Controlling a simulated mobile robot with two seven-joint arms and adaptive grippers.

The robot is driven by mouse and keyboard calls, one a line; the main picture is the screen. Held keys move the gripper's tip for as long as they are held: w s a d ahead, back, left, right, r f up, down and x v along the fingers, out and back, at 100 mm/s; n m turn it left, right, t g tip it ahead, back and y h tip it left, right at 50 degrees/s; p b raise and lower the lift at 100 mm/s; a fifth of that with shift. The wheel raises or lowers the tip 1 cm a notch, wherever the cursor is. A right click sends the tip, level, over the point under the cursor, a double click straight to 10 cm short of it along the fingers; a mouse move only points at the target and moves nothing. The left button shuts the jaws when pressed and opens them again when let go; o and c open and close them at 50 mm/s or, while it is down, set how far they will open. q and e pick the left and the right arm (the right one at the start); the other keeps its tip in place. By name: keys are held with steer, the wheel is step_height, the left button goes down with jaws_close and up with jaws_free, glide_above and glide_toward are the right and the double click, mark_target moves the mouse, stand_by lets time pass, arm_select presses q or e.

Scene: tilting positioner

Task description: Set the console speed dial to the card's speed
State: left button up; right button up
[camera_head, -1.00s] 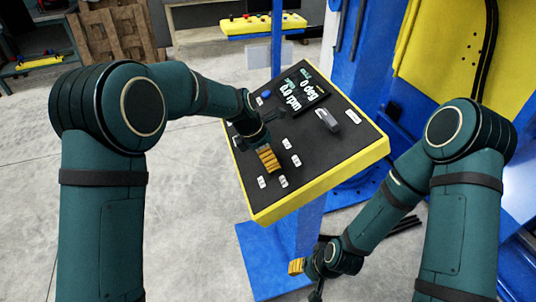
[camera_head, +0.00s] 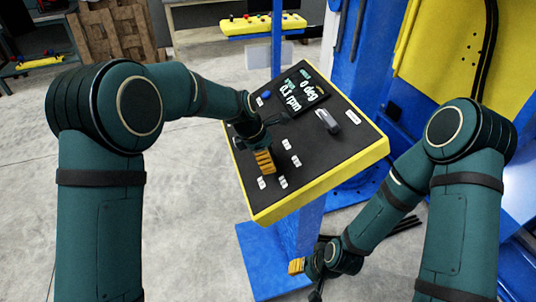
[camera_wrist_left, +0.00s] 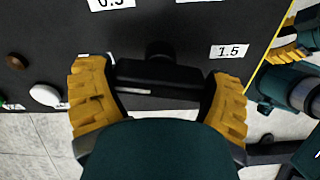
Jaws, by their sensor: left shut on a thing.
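The console (camera_head: 315,185) is a sloped black panel with a yellow rim. Its screen (camera_head: 300,88) reads 0 deg and 0.1 rpm. My left gripper (camera_head: 264,160) is at the panel's left part, shut on the speed dial. In the left wrist view the dial (camera_wrist_left: 160,75) is a black bar between the two yellow fingers. Labels around it include 0.5 (camera_wrist_left: 110,3) and 1.5 (camera_wrist_left: 230,51). In the head view the dial is mostly hidden. My right gripper (camera_head: 297,267) hangs low in front of the console; its opening is unclear. I cannot make out a speed card.
A grey switch handle (camera_head: 327,121) and a blue button (camera_head: 266,95) stand on the panel. Blue and yellow machinery (camera_head: 440,60) stands behind on the right.

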arm_select(q)
steer(key=m, duration=0.4)
steer(key=shift+m+t, duration=0.3)
steer(key=m+b, duration=0.1)
steer(key=m, duration=0.2)
steer(key=shift+m, duration=0.3)
steer(key=m+b, duration=0.2)
steer(key=m, duration=0.2)
steer(key=shift+t, duration=0.3)
steer(key=m+h+b, duration=0.1)
steer(key=m+b, duration=0.1)
steer(key=m, duration=0.3)
steer(key=m+b, duration=0.2)
steer(key=m, duration=0.2)
steer(key=shift+a+m, duration=0.1)
steer(key=shift+m, duration=0.2)
steer(key=m, duration=0.2)
steer(key=shift+m+h+b, duration=0.3)
steer(key=shift+m+b, duration=0.1)
steer(key=m, duration=0.4)
steer(key=shift+b, duration=0.4)
steer(key=shift+m+h, duration=0.3)
steer(key=shift+m, duration=1.9)
arm_select(e)
step_height(320, 180, down, 9)
steer(key=s, duration=0.2)
steer(key=shift+a+g, duration=0.15)
steer(key=shift+g, duration=0.15)
